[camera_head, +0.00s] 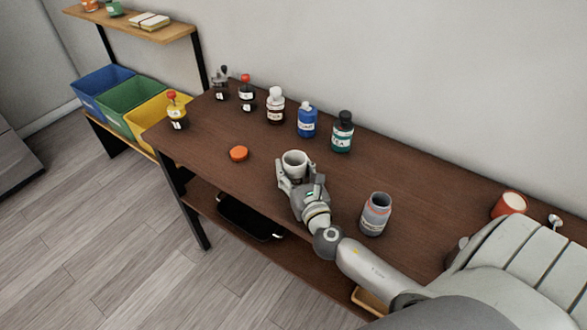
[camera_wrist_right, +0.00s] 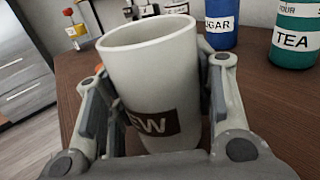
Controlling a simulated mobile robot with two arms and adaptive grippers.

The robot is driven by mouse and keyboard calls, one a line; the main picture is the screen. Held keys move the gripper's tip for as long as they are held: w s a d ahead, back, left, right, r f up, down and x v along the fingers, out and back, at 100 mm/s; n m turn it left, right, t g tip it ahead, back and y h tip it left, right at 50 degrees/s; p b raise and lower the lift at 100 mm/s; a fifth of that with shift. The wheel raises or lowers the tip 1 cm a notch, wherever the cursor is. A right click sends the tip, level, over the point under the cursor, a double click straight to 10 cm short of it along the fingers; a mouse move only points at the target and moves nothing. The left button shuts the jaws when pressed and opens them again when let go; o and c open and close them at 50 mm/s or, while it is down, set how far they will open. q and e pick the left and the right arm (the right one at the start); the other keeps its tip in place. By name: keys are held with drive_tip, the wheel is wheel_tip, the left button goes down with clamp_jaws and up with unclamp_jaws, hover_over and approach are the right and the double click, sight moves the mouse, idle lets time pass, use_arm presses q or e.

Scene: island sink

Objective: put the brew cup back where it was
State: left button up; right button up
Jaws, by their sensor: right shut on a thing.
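The brew cup (camera_wrist_right: 150,75) is a white cup with a dark label ending in "EW". In the head view the cup (camera_head: 295,160) stands between the fingers of my right gripper (camera_head: 296,174) near the middle of the brown counter. The right gripper (camera_wrist_right: 155,100) is shut on it, with a finger on each side. The cup looks roughly upright and empty of anything visible. Its base is hidden, so I cannot tell whether it touches the counter. My left gripper is not in view.
An orange lid (camera_head: 239,153) lies left of the cup. An open grey jar (camera_head: 375,214) stands to the right. The blue sugar jar (camera_head: 307,120) and green tea jar (camera_head: 342,132) stand behind, with other bottles. A red cup (camera_head: 510,204) is far right. The counter (camera_head: 215,135) has free room left.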

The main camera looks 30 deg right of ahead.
drive_tip(key=o, duration=1.1)
drive_tip(key=shift+f, duration=0.1)
drive_tip(key=b+v, duration=0.2)
drive_tip(key=v, duration=0.8)
drive_tip(key=shift+s+a, duration=0.1)
drive_tip(key=shift+s, duration=0.1)
drive_tip(key=shift+v, duration=0.8)
drive_tip(key=shift+r, duration=0.2)
